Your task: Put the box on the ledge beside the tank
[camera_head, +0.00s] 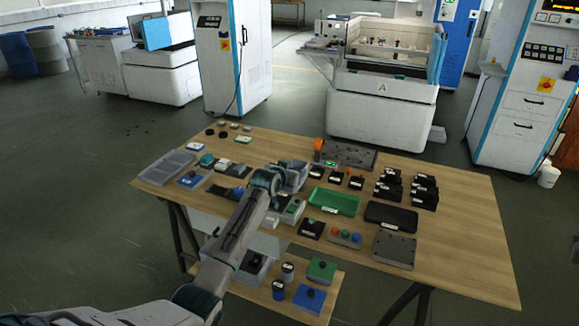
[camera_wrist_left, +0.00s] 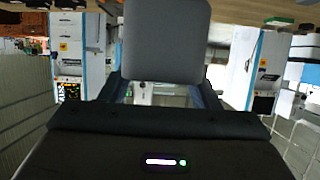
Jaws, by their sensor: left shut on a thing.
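My left gripper (camera_head: 292,174) is over the middle of the wooden table. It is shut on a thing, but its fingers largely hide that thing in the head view. In the left wrist view a plain dark grey block with rounded corners (camera_wrist_left: 166,42) stands between the fingers; it looks like the box. A white machine marked A, with an open tank (camera_head: 388,52), stands beyond the table. A grey ledge-like shelf (camera_head: 318,57) juts out at the left of this tank. My right gripper is not in view.
The table (camera_head: 468,240) carries a green tray (camera_head: 334,202), a black tray (camera_head: 391,215), a grey plate (camera_head: 394,249) and several small black blocks. A clear tray (camera_head: 167,167) lies at its left end. Tall white cabinets (camera_head: 235,60) flank the machine. Open floor lies between table and machine.

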